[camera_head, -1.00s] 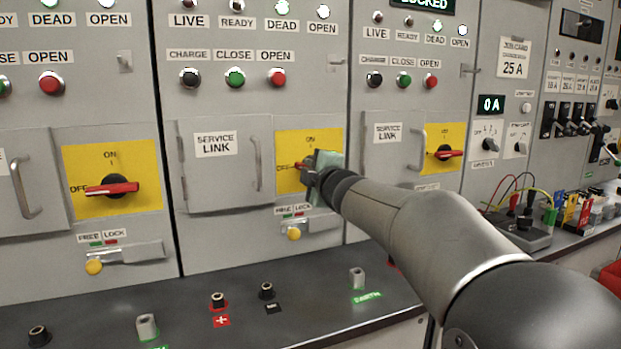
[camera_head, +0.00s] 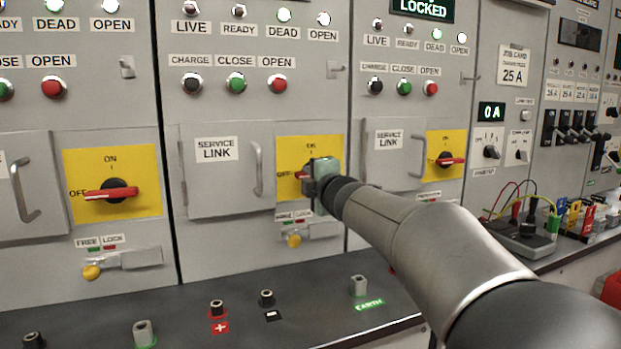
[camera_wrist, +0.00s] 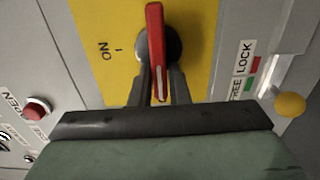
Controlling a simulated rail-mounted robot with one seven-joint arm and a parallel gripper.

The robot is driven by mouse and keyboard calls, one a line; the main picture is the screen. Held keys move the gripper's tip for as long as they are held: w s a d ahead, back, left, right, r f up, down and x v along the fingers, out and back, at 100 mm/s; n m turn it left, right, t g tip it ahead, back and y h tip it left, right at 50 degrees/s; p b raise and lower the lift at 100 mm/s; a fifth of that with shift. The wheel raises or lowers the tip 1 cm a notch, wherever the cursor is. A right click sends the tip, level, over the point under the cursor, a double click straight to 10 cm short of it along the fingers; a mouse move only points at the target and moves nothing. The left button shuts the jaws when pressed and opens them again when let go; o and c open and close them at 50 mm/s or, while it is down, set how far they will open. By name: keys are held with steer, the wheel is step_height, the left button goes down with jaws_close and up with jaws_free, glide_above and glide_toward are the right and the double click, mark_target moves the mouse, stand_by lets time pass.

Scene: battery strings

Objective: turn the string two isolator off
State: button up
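The isolator on the middle panel has a yellow plate (camera_head: 329,148) and a red rotary handle (camera_wrist: 156,30) on a black hub; the panel's string number is not readable. My gripper (camera_head: 309,180) is at this handle, hiding much of it in the head view. In the wrist view the two dark fingers of my gripper (camera_wrist: 161,82) lie either side of the handle's white-striped end; whether both press on it is unclear. The handle lies square to the ON mark (camera_wrist: 106,50), its striped end away from the hub.
A yellow knob (camera_head: 294,241) by the FREE/LOCK label sits below the plate. Left (camera_head: 112,195) and right (camera_head: 446,160) isolator handles lie about level. The service link door (camera_head: 215,180) is shut. Sockets stand on the dark ledge (camera_head: 190,318).

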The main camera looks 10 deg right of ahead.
steer(key=shift+o, duration=1.4)
steer(key=p+v, duration=0.1)
steer(key=v, duration=1.1)
steer(key=s+d+f+m+g+h+p, duration=0.4)
steer(key=s+f+m+g+h+p, duration=0.2)
steer(key=s+f+m+g+p, duration=0.5)
steer(key=s+a+f+m+g+p, duration=0.1)
steer(key=s+a+m+g+p, duration=0.1)
steer(key=s, duration=0.4)
steer(key=s+a+f+m+g+y+p, duration=0.1)
steer(key=s+a+m+g+p, duration=0.1)
steer(key=s+m+p, duration=0.2)
steer(key=s+a+f+m+g+y+p, duration=0.1)
steer(key=s+f+m+g+p, duration=0.1)
steer(key=s, duration=0.7)
steer(key=shift+a+m+p, duration=0.4)
steer(key=shift+m+p, duration=0.1)
steer(key=shift+m, duration=0.1)
